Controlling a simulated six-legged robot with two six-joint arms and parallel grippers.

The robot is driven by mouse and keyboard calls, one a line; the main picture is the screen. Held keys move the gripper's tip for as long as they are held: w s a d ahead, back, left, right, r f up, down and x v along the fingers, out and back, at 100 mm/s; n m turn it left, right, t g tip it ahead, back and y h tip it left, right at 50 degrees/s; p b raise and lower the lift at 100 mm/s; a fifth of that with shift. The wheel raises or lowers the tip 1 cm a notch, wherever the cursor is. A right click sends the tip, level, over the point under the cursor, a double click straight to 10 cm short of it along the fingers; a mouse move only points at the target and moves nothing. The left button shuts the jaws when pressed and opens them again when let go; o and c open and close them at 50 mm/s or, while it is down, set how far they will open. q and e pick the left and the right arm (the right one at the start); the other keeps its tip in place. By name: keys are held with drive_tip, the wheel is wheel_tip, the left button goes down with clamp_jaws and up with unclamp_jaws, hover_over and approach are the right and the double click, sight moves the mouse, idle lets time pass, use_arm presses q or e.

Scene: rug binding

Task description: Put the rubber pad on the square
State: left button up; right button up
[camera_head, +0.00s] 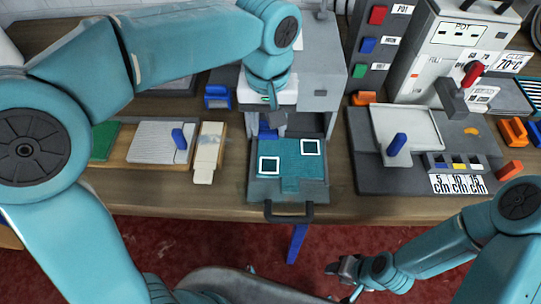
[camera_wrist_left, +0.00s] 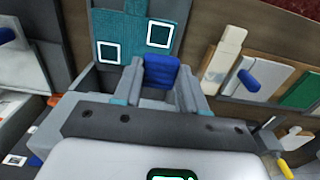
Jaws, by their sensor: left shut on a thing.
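A teal rug piece (camera_head: 285,178) lies on a grey bed, with two white-outlined squares on it: a left, nearer one (camera_head: 269,165) and a right, farther one (camera_head: 310,147). My left gripper (camera_head: 269,136) points down at the rug's far edge. It is shut on a blue block, which I take for the rubber pad (camera_wrist_left: 162,74); the block also shows partly in the head view (camera_head: 266,128). In the wrist view the block is clear of both squares (camera_wrist_left: 158,34). Its underside is hidden. My right gripper (camera_head: 345,271) hangs low over the red carpet, away from the rug; its jaw opening is unclear.
A grey machine (camera_head: 318,75) stands behind the bed. A black handle (camera_head: 289,213) projects at the bed's front. A cream tool (camera_head: 208,150) and a board with a grey ribbed plate (camera_head: 160,142) lie left. A grey station with a pale tray (camera_head: 405,125) stands right.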

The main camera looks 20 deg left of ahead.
use_arm(q)
hover_over(270, 166)
drive_tip(key=f, duration=0.6)
drive_tip(key=shift+s+a+f, duration=0.15)
drive_tip(key=shift+s+f, duration=0.1)
drive_tip(key=shift+f, duration=0.75)
wheel_tip(270, 166, down, 4)
drive_tip(key=shift+w, duration=0.1)
drive_tip(key=shift+w+f, duration=0.1)
drive_tip(key=shift+f+b, duration=0.15)
drive_tip(key=shift+b, duration=0.25)
drive_tip(key=o, duration=1)
